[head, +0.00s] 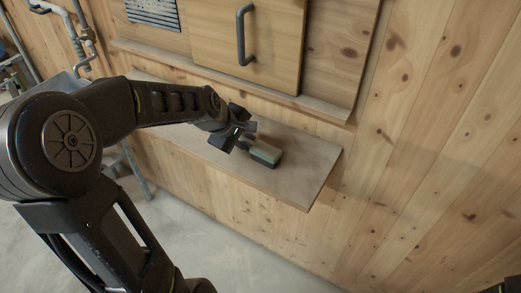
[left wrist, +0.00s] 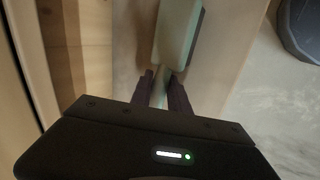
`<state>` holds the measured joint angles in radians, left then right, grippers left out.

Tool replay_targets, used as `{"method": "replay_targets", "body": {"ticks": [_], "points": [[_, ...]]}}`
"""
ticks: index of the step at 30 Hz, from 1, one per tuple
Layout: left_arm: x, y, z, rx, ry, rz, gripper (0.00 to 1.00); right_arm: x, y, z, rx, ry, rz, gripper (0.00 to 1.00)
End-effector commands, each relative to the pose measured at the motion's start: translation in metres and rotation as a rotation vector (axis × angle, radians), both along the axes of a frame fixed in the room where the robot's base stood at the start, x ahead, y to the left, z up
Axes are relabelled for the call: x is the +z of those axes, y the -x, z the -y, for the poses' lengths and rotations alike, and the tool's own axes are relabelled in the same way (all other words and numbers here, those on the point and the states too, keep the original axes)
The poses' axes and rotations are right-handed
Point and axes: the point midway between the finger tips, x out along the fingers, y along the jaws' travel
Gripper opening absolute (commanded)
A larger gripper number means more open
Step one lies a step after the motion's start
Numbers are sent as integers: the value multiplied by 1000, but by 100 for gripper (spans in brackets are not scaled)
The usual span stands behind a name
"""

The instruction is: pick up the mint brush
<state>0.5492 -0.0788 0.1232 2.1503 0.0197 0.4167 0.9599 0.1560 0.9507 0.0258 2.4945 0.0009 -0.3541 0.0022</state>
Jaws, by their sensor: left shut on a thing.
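The mint brush (head: 263,153) has a pale green block with a dark lower part and lies over the wooden shelf (head: 307,180). My left gripper (head: 243,142) is at the brush's left end. In the left wrist view, the brush (left wrist: 177,35) points away from me, and its narrow handle sits between the two dark fingers of my left gripper (left wrist: 162,90). The fingers are shut on the handle. I cannot tell whether the brush touches the shelf. My right gripper is not clearly in view; only a dark bit shows at the bottom right corner of the head view.
A wooden panel with a dark bar handle (head: 241,35) is on the wall above the shelf. A ledge (head: 320,105) runs below the panel. Pipes (head: 70,30) are at the upper left. The shelf's right end is bare, and grey floor (head: 215,235) lies below.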

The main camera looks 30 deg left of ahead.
Motion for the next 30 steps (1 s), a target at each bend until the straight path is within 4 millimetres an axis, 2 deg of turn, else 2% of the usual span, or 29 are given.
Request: {"method": "replay_targets", "body": {"ticks": [13, 17, 20, 30], "points": [[1, 0, 0, 0, 0, 1, 0, 0, 0, 0, 0, 0, 0, 0], [7, -1, 0, 0, -1, 3, 0, 0, 0, 0, 0, 0, 0, 0], [19, -1, 0, 0, -2, 4, 0, -1, 0, 0, 0, 0, 0, 0], [82, -1, 0, -1, -2, 5, 0, -4, -1, 0, 1, -1, 1, 0]]}}
